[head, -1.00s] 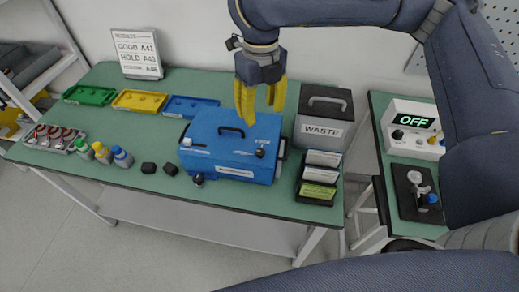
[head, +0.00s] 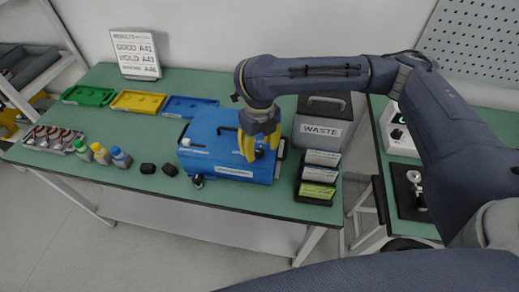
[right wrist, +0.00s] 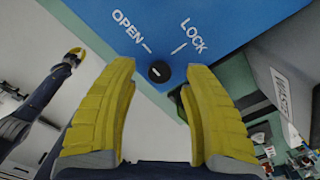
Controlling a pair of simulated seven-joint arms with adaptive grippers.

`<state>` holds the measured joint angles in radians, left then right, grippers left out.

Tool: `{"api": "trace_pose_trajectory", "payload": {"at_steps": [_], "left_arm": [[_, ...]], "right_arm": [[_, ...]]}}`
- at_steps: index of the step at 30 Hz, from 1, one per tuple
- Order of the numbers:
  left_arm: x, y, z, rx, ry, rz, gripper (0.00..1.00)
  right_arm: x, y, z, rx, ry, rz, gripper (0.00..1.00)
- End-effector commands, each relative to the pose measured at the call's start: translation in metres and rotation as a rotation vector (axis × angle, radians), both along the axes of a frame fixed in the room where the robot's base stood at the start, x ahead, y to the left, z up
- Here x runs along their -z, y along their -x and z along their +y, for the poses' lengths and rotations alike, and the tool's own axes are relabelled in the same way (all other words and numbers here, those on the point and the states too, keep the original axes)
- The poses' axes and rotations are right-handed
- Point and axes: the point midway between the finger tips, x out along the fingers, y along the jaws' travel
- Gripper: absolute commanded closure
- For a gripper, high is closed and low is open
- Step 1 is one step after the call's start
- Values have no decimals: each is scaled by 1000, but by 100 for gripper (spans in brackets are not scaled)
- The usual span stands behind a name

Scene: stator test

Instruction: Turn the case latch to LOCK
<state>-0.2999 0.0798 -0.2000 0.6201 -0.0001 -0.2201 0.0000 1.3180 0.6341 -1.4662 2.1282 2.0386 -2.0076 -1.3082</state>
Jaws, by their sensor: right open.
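The blue case (head: 212,147) stands on the green bench. Its latch is a round black knob (right wrist: 159,72) with a small pale mark, between the printed words OPEN and LOCK in the right wrist view. I cannot tell exactly where the mark points. My right gripper (head: 257,152) is over the right part of the case top and hides part of it. In the right wrist view its yellow fingers (right wrist: 159,88) are open, with the knob between and just beyond their tips. My left gripper (right wrist: 75,52) shows small at the left; its jaw state is unclear.
The waste box (head: 320,128) and a stack of labelled bins (head: 318,178) stand close on the case's right. Coloured trays (head: 139,101) are behind. The bench front edge is near the case.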

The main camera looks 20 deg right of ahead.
Motion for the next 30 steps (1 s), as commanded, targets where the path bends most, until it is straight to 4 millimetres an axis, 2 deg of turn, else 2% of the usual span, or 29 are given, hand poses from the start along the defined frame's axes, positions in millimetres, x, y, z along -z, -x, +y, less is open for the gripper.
{"api": "trace_pose_trajectory", "payload": {"at_steps": [7, 19, 30], "left_arm": [[0, 0, 0, 0, 0, 0, 100], [0, 0, 0, 0, 0, 0, 100], [0, 0, 0, 0, 0, 0, 100]], "right_arm": [[13, 0, 0, 0, 0, 0, 52], [15, 0, 0, 0, 0, 0, 52], [14, 0, 0, 0, 0, 0, 95]]}}
